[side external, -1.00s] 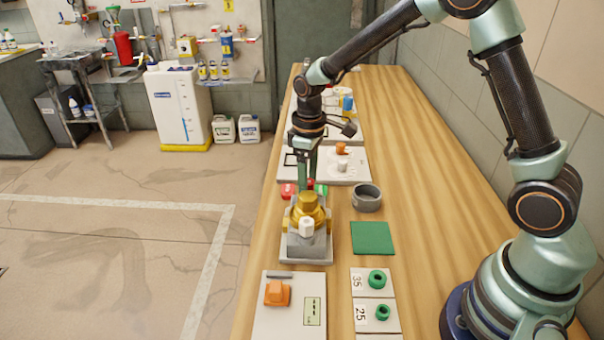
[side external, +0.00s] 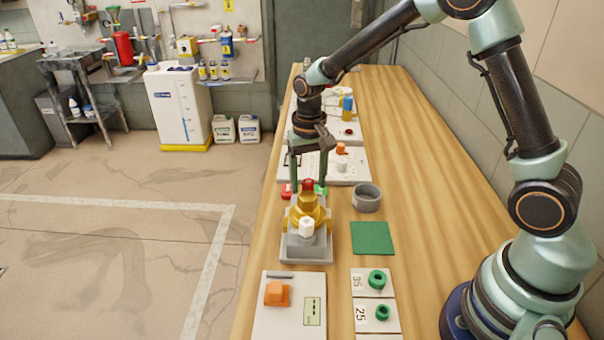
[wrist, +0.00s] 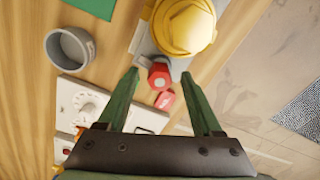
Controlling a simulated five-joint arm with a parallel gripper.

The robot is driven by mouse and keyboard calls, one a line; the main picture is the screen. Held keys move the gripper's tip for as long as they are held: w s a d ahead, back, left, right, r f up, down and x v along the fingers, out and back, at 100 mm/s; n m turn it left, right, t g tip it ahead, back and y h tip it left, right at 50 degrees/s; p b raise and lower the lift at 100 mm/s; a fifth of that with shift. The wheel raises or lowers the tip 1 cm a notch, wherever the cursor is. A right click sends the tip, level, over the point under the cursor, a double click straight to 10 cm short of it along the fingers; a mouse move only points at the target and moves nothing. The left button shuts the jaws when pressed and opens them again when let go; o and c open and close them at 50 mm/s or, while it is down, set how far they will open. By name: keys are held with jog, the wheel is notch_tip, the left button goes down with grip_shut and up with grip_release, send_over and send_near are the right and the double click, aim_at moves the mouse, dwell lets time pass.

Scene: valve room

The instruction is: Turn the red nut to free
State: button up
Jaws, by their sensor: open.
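The red nut (side external: 308,184) sits at the far side of the brass-coloured valve body (side external: 307,207). In the wrist view the red nut (wrist: 160,76) lies between the two fingertips of my gripper (wrist: 160,74), with a gap on either side. My gripper (side external: 308,178) points down, its green fingers spread around the nut without visible contact. A red marker block (side external: 287,191) is left of the nut and a green one (side external: 321,190) is right of it. The wrist view shows the red block (wrist: 165,100) with unreadable lettering; the green one is hidden there.
A grey ring-shaped cup (side external: 367,198) and a green mat (side external: 372,238) lie right of the valve. More white panels (side external: 345,168) stand behind. Bare bench (side external: 430,190) is to the right.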

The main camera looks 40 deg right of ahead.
aim_at(308, 181)
jog(key=m, duration=0.5)
jog(key=shift+w+r+m, duration=0.1)
jog(key=shift+r+m, duration=0.2)
jog(key=shift+m, duration=0.2)
notch_tip(308, 181, up, 12)
jog(key=s+d+r+n+t, duration=0.1)
jog(key=s+r+n+t, duration=0.1)
jog(key=s+n, duration=0.3)
jog(key=s+d+r+n+t, duration=0.1)
jog(key=s+n, duration=0.4)
jog(key=s, duration=0.5)
jog(key=shift+d+r+n+t, duration=0.15)
jog(key=shift+r+n+t, duration=0.35)
jog(key=shift+t, duration=0.8)
jog(key=shift+s, duration=0.15)
